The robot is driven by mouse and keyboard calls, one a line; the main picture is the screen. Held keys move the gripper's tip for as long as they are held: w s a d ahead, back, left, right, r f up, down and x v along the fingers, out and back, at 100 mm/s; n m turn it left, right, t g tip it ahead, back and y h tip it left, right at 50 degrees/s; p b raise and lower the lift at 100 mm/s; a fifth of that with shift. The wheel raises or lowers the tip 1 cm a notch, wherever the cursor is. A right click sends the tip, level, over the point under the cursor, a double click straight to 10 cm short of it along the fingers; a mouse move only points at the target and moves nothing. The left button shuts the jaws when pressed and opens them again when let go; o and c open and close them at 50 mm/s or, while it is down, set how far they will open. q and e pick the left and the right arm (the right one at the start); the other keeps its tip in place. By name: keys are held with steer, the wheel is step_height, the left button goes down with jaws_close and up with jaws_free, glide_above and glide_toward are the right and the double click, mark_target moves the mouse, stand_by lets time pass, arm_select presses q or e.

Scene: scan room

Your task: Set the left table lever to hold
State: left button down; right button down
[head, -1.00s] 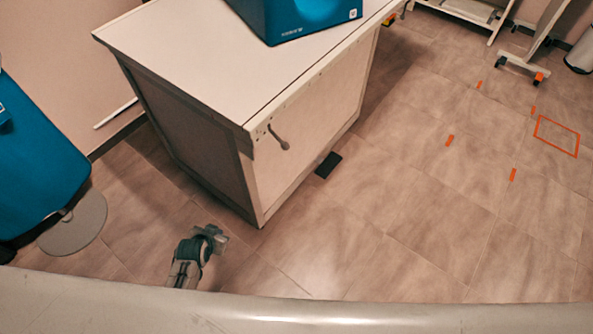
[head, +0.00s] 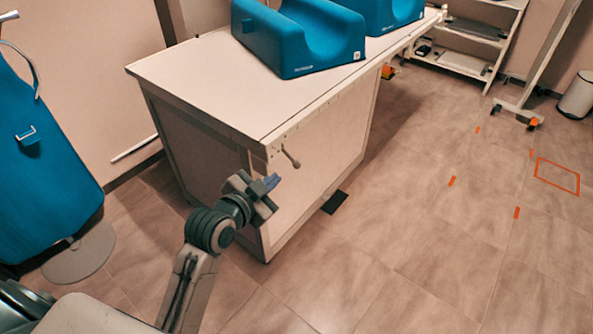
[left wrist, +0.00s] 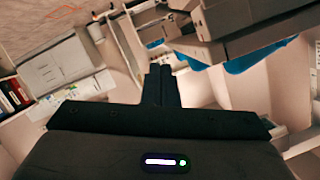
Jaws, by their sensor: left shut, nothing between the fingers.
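The table lever (head: 290,158) is a small grey handle on the side panel of the white table (head: 200,75), just under the top near the close corner. It slants down to the right. My left gripper (head: 272,181) is a little below and left of the lever in the head view, apart from it in the picture; the depth gap is hard to judge. Its fingers are closed together with nothing between them, also in the left wrist view (left wrist: 161,84). I cannot make out the lever in the left wrist view. My right gripper is not in view.
Blue padded supports (head: 300,45) lie on the table top. A black pad (head: 335,202) is on the floor beside the table. A blue apron-like item (head: 45,160) hangs at left.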

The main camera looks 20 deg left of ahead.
arm_select(q)
glide_toward(288, 156)
steer(key=w+d, duration=0.3)
steer(key=d, duration=0.3)
steer(key=shift+w+a+f, duration=0.35)
steer(key=shift+w+f, duration=0.2)
steer(key=shift+f, duration=0.05)
steer(key=shift+w+a+f, duration=0.3)
steer(key=shift+w+f, duration=0.25)
steer(key=shift+w, duration=0.05)
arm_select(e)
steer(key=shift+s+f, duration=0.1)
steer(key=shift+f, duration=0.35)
arm_select(q)
steer(key=shift+f, duration=0.15)
